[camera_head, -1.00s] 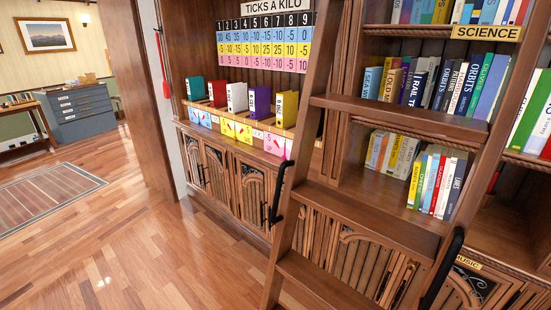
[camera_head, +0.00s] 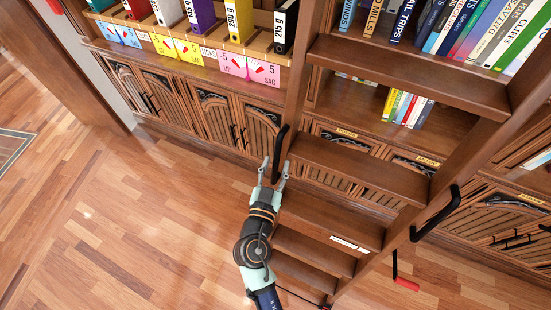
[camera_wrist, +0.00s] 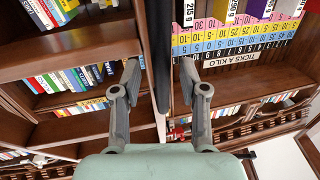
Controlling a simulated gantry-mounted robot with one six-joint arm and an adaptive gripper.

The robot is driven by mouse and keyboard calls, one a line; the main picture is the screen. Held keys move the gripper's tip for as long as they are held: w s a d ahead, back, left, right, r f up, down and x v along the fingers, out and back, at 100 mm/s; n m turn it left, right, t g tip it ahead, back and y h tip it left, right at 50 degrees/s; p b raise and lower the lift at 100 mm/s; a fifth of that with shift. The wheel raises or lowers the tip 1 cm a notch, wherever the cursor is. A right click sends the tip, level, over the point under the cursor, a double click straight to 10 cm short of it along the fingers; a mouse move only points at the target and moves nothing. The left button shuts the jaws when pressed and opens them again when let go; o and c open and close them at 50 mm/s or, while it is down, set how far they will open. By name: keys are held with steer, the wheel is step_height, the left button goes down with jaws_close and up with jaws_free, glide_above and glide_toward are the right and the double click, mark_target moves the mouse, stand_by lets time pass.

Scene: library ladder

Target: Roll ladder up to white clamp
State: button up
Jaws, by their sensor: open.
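The wooden ladder (camera_head: 360,165) leans against the bookcase in the head view, with broad steps and a black grab handle on each side rail. My gripper (camera_head: 274,168) is at the lower end of the left black handle (camera_head: 279,150). Its fingers are open. In the wrist view the dark handle (camera_wrist: 161,50) runs between my spread fingers (camera_wrist: 160,82); I cannot tell whether either finger touches it. The right black handle (camera_head: 437,214) is free. I cannot make out a white clamp in either view.
The bookcase has carved lower doors (camera_head: 215,120), and coloured binders (camera_head: 238,20) stand on a ledge above them. A red-ended black lever (camera_head: 405,284) is near the floor, right of the ladder. The wooden floor (camera_head: 130,220) left of the ladder is clear.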

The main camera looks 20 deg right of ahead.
steer(key=shift+x, duration=0.85)
steer(key=shift+c, duration=0.3)
jaws_close()
